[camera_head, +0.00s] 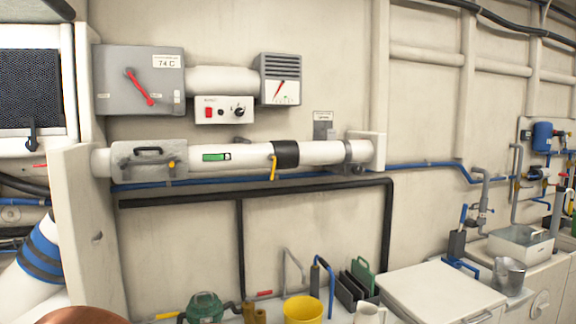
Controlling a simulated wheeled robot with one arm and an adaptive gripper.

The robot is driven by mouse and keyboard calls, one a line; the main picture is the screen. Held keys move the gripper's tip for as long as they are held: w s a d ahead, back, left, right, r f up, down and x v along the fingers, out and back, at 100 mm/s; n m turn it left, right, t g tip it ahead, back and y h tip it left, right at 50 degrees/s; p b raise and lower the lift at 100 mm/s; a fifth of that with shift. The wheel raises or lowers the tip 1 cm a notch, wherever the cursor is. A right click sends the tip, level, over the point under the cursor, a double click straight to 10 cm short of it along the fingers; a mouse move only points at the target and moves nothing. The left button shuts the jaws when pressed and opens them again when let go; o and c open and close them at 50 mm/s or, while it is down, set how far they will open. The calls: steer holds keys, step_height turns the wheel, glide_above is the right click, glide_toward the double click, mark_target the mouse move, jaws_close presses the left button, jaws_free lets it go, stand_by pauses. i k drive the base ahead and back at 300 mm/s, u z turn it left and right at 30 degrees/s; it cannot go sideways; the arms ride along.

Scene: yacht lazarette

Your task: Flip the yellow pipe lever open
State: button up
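A small yellow lever (273,169) hangs down from the front of a thick white horizontal pipe (245,155) on the wall. It sits just left of a black band (285,154) and right of a green label (215,156). The lever points nearly straight down, across the pipe's lower edge. How it is hinged is too small to tell. My gripper is not in view.
Above the pipe are a grey box with a red pointer (139,80), a switch panel (224,110) and a gauge (280,80). A black rail (300,188) runs below. A yellow bucket (303,309), green container (204,308) and white cabinet (435,295) stand underneath.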

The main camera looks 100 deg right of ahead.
mark_target(272, 157)
steer(key=z, duration=2.65)
steer(key=k, duration=0.65)
steer(key=u, duration=0.8)
steer(key=i, duration=1)
steer(key=z, duration=0.9)
steer(key=i, duration=0.3)
steer(key=z, duration=0.2)
